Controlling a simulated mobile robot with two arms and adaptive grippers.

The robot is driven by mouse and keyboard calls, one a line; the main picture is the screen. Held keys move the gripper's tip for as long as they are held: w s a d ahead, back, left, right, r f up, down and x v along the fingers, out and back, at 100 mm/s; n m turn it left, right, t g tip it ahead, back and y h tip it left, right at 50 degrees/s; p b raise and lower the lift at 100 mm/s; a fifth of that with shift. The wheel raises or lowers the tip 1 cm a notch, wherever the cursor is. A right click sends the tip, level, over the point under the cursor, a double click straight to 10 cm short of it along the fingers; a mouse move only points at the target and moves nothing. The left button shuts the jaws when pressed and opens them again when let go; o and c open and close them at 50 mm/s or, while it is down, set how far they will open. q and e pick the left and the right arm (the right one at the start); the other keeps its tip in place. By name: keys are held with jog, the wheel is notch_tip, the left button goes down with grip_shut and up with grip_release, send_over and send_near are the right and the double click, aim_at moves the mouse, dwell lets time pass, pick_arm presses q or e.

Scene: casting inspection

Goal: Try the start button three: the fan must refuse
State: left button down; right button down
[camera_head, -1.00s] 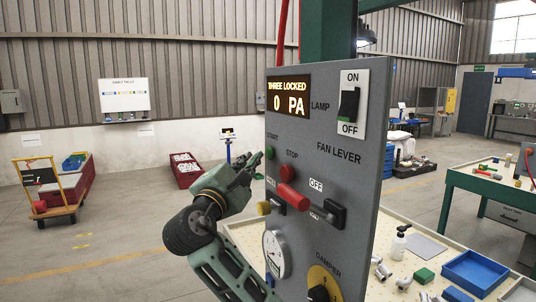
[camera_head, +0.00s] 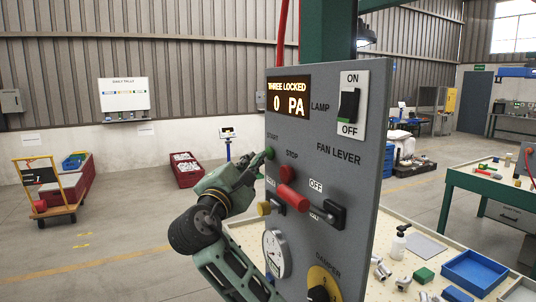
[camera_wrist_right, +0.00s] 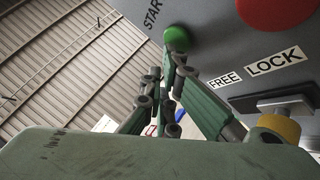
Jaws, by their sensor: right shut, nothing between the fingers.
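The grey control panel (camera_head: 330,165) stands upright in front of me. Its display (camera_head: 289,97) reads "THREE LOCKED" and "0 PA". The green start button (camera_head: 270,153) is at the panel's left edge under the word START; it also shows in the right wrist view (camera_wrist_right: 177,38). My right gripper (camera_head: 262,160) is shut and empty, its fingertips (camera_wrist_right: 171,62) at the button's lower edge. They look to be touching it, but I cannot tell whether it is pressed in. The fan lever (camera_head: 325,213) sits lower right by an OFF label. My left gripper is not in view.
The red stop button (camera_head: 287,173), a red handle (camera_head: 293,198) and a yellow knob (camera_head: 264,208) lie close below the start button. A gauge (camera_head: 274,253) and the damper knob (camera_head: 319,290) are lower. The lamp switch (camera_head: 348,105) is at upper right.

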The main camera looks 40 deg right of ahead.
jog(key=shift+s+d, duration=0.1)
jog(key=shift+d, duration=0.3)
dwell(0.6)
jog(key=shift+w+a+p, duration=0.2)
jog(key=shift+a+p, duration=0.1)
jog(key=shift+a, duration=0.5)
jog(key=shift+w+a+p, duration=0.15)
jog(key=shift+w+a, duration=0.05)
jog(key=shift+a, duration=0.6)
jog(key=shift+w+a+p, duration=0.1)
jog(key=shift+w+a, duration=0.1)
jog(key=shift+a, duration=0.65)
jog(key=shift+w+a+p, duration=0.15)
jog(key=shift+w+a, duration=0.05)
jog(key=shift+a, duration=0.6)
